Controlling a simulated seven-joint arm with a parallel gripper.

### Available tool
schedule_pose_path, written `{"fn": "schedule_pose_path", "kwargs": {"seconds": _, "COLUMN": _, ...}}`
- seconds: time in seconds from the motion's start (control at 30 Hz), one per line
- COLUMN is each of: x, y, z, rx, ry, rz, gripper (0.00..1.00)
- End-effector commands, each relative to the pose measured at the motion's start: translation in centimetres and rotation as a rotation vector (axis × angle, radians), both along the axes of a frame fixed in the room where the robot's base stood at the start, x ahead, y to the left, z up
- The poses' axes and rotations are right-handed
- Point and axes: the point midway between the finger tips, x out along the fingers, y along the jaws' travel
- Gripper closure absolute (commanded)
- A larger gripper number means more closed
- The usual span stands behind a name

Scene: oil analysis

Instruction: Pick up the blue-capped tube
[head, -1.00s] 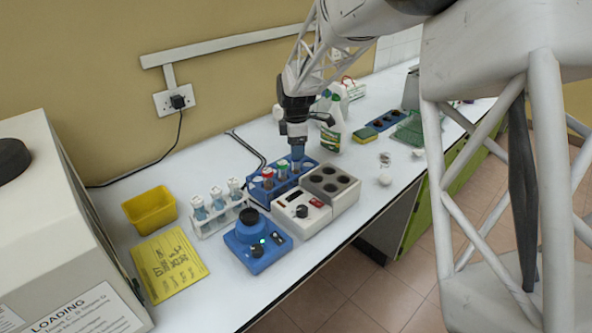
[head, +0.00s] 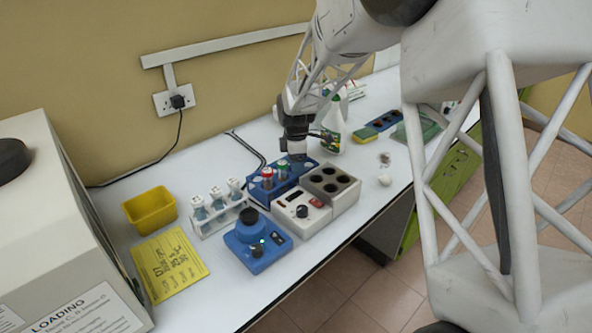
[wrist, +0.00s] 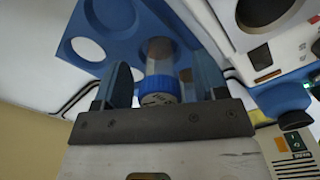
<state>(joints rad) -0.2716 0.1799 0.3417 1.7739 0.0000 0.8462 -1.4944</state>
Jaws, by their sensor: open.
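The blue-capped tube (wrist: 159,88) stands in a hole of the blue rack (wrist: 112,48) in the wrist view, its cap toward my palm. My gripper (wrist: 160,72) is open, with one blue finger on each side of the tube. Gaps show between the fingers and the cap. In the head view my gripper (head: 298,158) is low over the right part of the blue rack (head: 258,193), and it hides the blue-capped tube there.
Red-capped (head: 267,173) and green-capped (head: 283,170) tubes stand left of my gripper. A white heater block (head: 330,187) with dark wells adjoins the rack. A white rack of tubes (head: 216,219), a blue mixer (head: 258,244) and a yellow bin (head: 150,209) are further left.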

Motion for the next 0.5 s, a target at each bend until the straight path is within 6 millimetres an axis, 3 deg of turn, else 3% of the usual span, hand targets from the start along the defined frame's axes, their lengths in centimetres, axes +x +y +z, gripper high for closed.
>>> {"fn": "schedule_pose_path", "kwargs": {"seconds": 0.5, "x": 0.01, "y": 0.00, "z": -0.74, "rx": 0.000, "ry": 0.000, "rz": 0.000, "gripper": 0.35}}
